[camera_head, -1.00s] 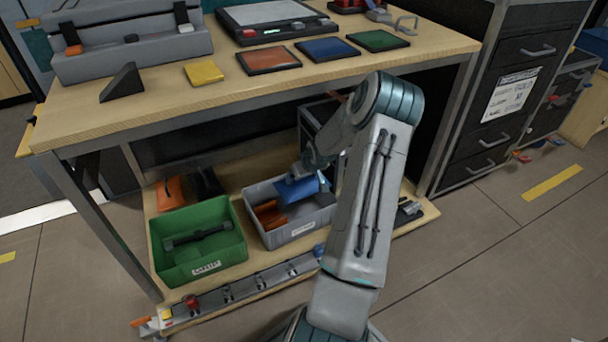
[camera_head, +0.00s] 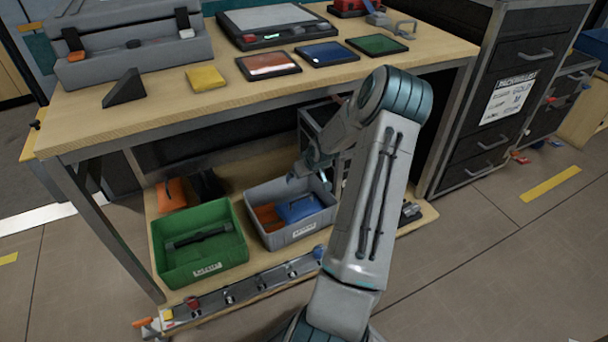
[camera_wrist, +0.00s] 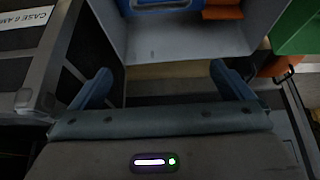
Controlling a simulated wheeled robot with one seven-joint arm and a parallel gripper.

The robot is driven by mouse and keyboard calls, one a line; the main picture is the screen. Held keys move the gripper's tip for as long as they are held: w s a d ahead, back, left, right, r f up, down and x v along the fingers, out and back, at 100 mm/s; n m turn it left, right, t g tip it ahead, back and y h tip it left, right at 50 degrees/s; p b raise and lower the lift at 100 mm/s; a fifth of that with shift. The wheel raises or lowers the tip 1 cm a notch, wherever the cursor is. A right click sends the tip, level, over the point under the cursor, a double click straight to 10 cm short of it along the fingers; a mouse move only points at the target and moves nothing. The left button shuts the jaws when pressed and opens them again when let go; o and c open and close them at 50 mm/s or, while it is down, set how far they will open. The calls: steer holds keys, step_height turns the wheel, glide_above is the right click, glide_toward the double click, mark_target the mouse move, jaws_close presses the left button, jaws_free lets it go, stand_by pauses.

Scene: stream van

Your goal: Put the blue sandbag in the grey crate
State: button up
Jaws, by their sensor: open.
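The grey crate (camera_head: 291,238) stands on the lower shelf, and its inside also shows in the wrist view (camera_wrist: 185,40). The blue sandbag (camera_head: 299,208) lies inside it on the right, beside an orange item (camera_head: 268,217). In the wrist view the blue sandbag (camera_wrist: 160,4) is cut off by the top edge. My gripper (camera_wrist: 155,85) is open, with nothing between its two fingers. In the head view it is partly hidden by my arm, above the back of the crate and apart from the sandbag.
A green crate (camera_head: 205,270) with a dark item stands left of the grey crate. An orange bag (camera_head: 171,193) and a black one lie behind it. The tabletop (camera_head: 150,125) overhangs the shelf. A dark case (camera_wrist: 50,70) is close to my gripper's left.

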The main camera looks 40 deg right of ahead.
steer(key=d+p+v, duration=0.1)
steer(key=p+v, duration=0.2)
steer(key=v, duration=0.6)
steer(key=shift+a, duration=0.5)
